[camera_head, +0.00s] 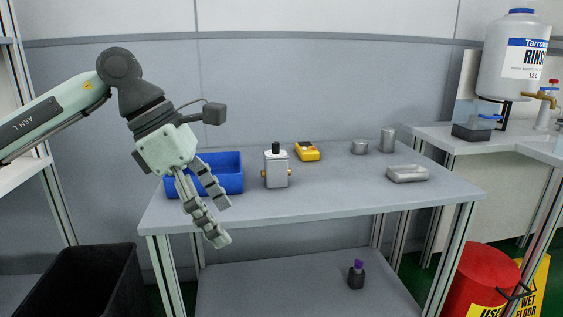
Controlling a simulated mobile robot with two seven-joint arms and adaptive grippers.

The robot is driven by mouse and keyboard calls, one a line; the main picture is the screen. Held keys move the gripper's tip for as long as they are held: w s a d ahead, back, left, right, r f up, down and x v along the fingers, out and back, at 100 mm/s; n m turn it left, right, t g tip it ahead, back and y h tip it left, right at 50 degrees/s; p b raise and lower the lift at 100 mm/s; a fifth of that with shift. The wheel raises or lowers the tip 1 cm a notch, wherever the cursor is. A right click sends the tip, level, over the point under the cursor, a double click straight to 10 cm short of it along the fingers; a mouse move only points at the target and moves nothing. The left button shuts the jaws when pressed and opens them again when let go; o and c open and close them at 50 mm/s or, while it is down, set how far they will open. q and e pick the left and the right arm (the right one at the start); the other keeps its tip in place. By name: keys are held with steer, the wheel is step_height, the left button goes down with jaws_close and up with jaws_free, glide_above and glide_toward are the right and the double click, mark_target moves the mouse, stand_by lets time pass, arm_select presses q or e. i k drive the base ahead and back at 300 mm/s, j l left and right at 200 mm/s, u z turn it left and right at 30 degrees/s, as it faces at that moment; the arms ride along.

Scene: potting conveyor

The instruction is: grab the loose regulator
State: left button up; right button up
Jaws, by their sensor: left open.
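The regulator (276,170) looks like a grey metal block with a black knob on top and brass fittings on its sides. It stands upright on the grey table (330,205), right of the blue bin (232,184). My left gripper (221,221) hangs over the table's left front part, in front of the bin, fingers pointing down and to the right. Its fingers are apart with nothing between them. It is left of the regulator and not touching it. My right gripper is not in view.
A yellow meter (307,151), two metal cylinders (388,140) (360,147) and a silver block (407,173) sit on the table. A dark bottle with a purple cap (356,274) stands on the lower shelf. A black bin (80,285) is at lower left. The table's front middle is clear.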

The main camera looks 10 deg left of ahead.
mark_target(276, 171)
steer(key=i+l, duration=0.1)
steer(key=i, duration=0.5)
steer(key=i+l, duration=0.1)
steer(key=i, duration=0.45)
